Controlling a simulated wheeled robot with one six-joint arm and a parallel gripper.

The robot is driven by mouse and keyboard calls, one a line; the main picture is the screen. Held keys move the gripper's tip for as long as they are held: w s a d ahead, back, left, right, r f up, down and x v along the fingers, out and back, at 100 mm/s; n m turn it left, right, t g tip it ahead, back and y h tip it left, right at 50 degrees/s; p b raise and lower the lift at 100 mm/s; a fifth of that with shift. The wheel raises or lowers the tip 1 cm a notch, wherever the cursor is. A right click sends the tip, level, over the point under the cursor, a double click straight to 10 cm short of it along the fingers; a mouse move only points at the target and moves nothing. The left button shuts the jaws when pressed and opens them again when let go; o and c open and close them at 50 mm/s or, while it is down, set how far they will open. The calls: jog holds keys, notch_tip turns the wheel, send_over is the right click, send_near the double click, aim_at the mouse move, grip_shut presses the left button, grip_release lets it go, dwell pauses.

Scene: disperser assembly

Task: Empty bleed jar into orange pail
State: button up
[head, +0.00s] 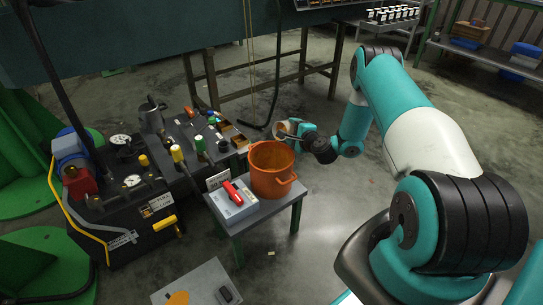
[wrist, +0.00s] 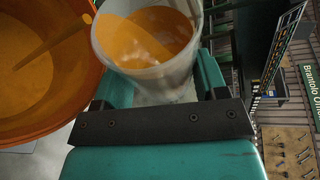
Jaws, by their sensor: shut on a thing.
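An orange pail (head: 271,172) stands on a small grey table beside the black machine. Its open mouth also fills the left of the wrist view (wrist: 35,120), with a paler orange streak across its inside. My gripper (head: 290,130) is just behind and above the pail's right rim. In the wrist view my gripper (wrist: 162,82) is shut on the bleed jar (wrist: 178,72), a clear cup with orange liquid in it. The jar is close beside the pail's rim. In the head view the jar is small and mostly hidden. I cannot tell its exact tilt.
The small table (head: 275,209) also bears a grey box with a red handle (head: 233,194). The black machine (head: 120,225) with several knobs and fittings stands to the left. A large bench (head: 180,40) is behind.

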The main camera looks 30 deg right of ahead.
jog(key=shift+s+a+f+n+t+h+b, duration=0.1)
jog(key=shift+a+f+n+t+h+b, duration=0.05)
jog(key=shift+a+n+b, duration=0.4)
jog(key=shift+s+a+f+n+t+h+b, duration=0.15)
jog(key=shift+a+n+b, duration=0.15)
jog(key=shift+b, duration=0.3)
dwell(0.8)
jog(key=shift+a+r+n+t+b, duration=0.35)
jog(key=shift+n+b, duration=0.3)
jog(key=shift+b, duration=0.5)
dwell(0.3)
jog(key=shift+a+f+n+h+b, duration=0.1)
jog(key=shift+f+n+h+b, duration=0.3)
jog(key=shift+b, duration=1.5)
